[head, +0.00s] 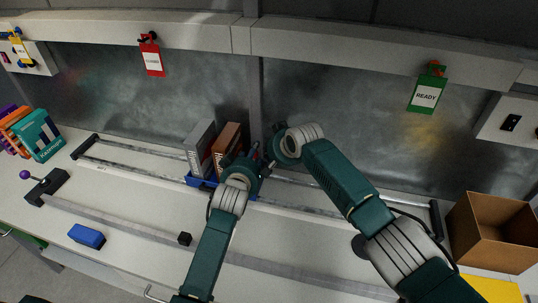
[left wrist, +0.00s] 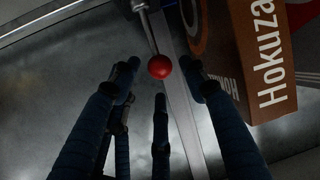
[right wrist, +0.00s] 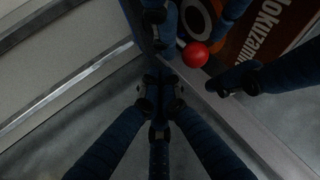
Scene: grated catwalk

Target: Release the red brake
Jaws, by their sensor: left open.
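The red brake knob (left wrist: 159,67) is a small red ball on a thin metal stem, in the middle of the left wrist view. The right wrist view also shows the red knob (right wrist: 195,55). My left gripper (left wrist: 163,80) is open, its fingers spread on both sides of the knob; contact cannot be made out. My right gripper (right wrist: 158,88) has its fingertips drawn together, apart from the knob, with nothing visible between them. In the head view my left gripper (head: 245,165) and right gripper (head: 280,147) are close together and largely hide the knob.
A blue tray (head: 197,181) holds a grey box (head: 199,147) and a brown box (head: 226,140), close beside the grippers. An open cardboard box (head: 496,232) stands at right.

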